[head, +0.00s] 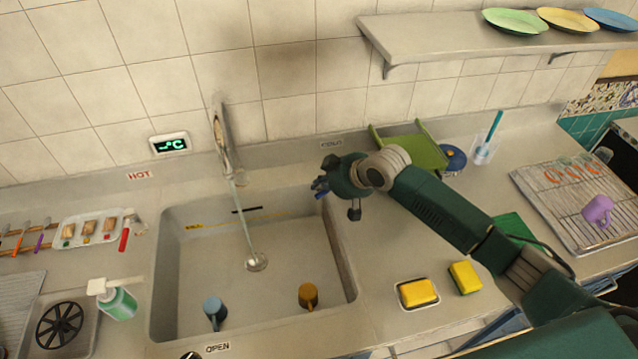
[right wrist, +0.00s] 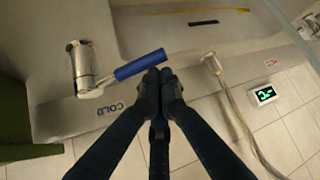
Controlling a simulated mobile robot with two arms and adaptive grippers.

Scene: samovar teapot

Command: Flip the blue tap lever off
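The blue tap lever (right wrist: 140,64) sticks out sideways from a metal valve body (right wrist: 84,68) by the COLD label in the right wrist view. In the head view a little of the lever (head: 321,194) shows beside my right gripper (head: 328,180); the valve body is hidden there. My right gripper's fingertips (right wrist: 160,77) are together with nothing between them, right at the lever's free end. I cannot tell whether they touch it. Water runs from the metal spout (head: 223,145) into the sink (head: 205,265). My left gripper is not in view.
A red lever (head: 124,235) is at the HOT side. A blue mug (head: 214,312) and an orange mug (head: 308,295) stand in the sink. A green rack (head: 410,148) is behind my right arm. Yellow sponges (head: 418,292) lie right of the sink.

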